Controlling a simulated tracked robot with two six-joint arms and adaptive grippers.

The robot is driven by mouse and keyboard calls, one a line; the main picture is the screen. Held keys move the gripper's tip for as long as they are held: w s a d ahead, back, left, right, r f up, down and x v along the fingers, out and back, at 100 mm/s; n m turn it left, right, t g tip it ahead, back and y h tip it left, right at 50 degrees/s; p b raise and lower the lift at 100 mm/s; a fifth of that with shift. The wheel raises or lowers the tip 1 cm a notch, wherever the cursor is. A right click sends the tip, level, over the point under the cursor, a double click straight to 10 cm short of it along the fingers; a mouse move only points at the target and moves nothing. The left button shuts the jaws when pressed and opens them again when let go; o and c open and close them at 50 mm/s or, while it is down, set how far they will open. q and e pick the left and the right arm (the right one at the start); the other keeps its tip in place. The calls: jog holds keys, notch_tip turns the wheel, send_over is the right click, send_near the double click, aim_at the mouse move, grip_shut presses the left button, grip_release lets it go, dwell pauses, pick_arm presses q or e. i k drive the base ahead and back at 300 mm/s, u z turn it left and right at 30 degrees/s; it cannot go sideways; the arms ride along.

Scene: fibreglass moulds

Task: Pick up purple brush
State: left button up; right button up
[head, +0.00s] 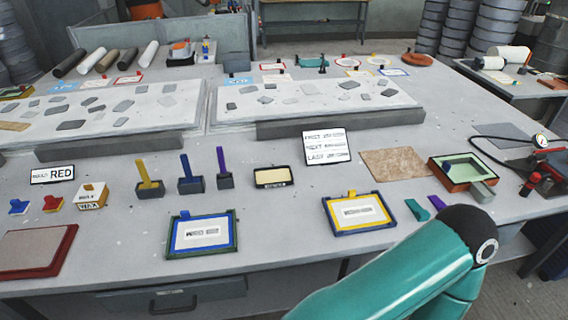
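A purple upright handle (221,160), which looks like the purple brush, stands in a small dark holder (225,181) near the middle left of the table. Its lower end is hidden inside the holder. Neither of my grippers shows in the head view. A teal link of my arm (400,270) crosses the lower right corner, well to the right of the purple brush.
A blue handle (186,166) and a yellow handle (144,173) stand in holders left of the purple one. A black-rimmed tray (272,185) lies to its right. A blue-framed panel (203,256) lies in front. Raised grey slabs (340,128) lie behind.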

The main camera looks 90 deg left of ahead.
aim_at(224, 174)
jog(key=k, duration=1.2)
jog(key=u, duration=2.3)
jog(key=k, duration=0.65)
jog(key=u, duration=0.1)
jog(key=i, duration=0.45)
jog(key=z, duration=0.35)
